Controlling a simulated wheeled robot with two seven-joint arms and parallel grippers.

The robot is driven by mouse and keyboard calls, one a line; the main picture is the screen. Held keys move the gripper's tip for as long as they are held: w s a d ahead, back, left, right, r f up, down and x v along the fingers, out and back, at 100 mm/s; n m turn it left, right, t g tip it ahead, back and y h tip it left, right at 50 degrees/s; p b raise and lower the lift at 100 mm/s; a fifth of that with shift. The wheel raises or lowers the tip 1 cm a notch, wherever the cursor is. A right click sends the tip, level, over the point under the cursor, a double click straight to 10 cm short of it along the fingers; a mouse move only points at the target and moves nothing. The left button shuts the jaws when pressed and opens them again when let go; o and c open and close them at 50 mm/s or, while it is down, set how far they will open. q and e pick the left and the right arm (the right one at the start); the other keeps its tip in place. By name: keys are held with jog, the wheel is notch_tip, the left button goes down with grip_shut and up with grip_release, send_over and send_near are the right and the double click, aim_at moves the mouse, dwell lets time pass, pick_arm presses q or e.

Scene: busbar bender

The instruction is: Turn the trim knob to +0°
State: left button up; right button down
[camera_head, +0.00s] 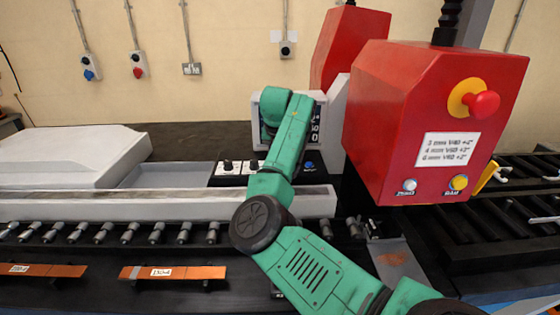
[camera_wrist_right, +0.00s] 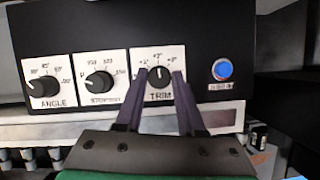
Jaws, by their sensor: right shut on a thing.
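The trim knob (camera_wrist_right: 159,73) is a black dial on a white plate marked TRIM, in the upper middle of the right wrist view. Its pale pointer mark is turned roughly straight up; the small scale figures are too blurred to read surely. My right gripper (camera_wrist_right: 160,77) has one dark finger on each side of the knob and is shut on it. In the head view my green right arm (camera_head: 285,150) reaches to the control panel (camera_head: 228,181) and hides the trim knob. My left gripper is in neither view.
The angle knob (camera_wrist_right: 43,86) and a second knob (camera_wrist_right: 98,82) sit left of the trim knob. A blue button (camera_wrist_right: 222,69) is to its right. A red box (camera_head: 430,110) with an emergency stop (camera_head: 483,104) hangs right of my arm. Copper bars (camera_head: 185,272) lie in front.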

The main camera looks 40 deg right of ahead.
jog(key=n+b, duration=0.2)
jog(key=n+t+y+b, duration=0.1)
jog(key=n+b, duration=0.1)
jog(key=b, duration=0.1)
jog(key=shift+d+f+n, duration=0.15)
jog(key=shift+n, duration=0.15)
jog(key=shift+n+y+b, duration=0.5)
jog(key=shift+n+b, duration=0.3)
jog(key=shift+b, duration=0.05)
jog(key=shift+s+d+n+t+y+b, duration=0.1)
jog(key=shift+n+t+y+b, duration=0.25)
jog(key=shift+n, duration=0.65)
jog(key=shift+r+n+y, duration=0.3)
jog(key=shift+n+y, duration=0.15)
jog(key=shift+n, duration=0.45)
jog(key=shift+d+r+n+y, duration=0.1)
jog(key=shift+n+y, duration=0.2)
jog(key=shift+n, duration=0.5)
jog(key=n+y+p, duration=0.1)
jog(key=n+p, duration=0.1)
jog(key=shift+n, duration=0.4)
jog(key=shift+d+n+p, duration=0.1)
jog(key=shift+n+p, duration=0.2)
jog(key=shift+n, duration=0.1)
